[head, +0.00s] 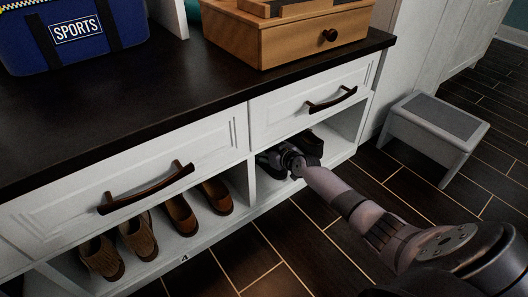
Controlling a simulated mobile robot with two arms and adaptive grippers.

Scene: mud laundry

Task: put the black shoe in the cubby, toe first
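The white bench has an open right-hand cubby (336,150) below a drawer. My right arm comes in from the lower right, and my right gripper (274,160) is at the front of this cubby, in its left half. Dark shapes sit around the gripper there. One beside the wrist (313,143) could be part of the black shoe, but it blends with the dark gripper and the shadow. I cannot make out the shoe's toe or heel, nor whether the fingers are shut on it. My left gripper is not in view.
Brown shoes (181,214) stand in the left cubby, beyond a white divider. Drawer handles (332,100) stick out above the cubbies. A blue bag (77,38) and a wooden box (285,38) sit on the bench top. A step stool (432,130) stands right; the floor between is clear.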

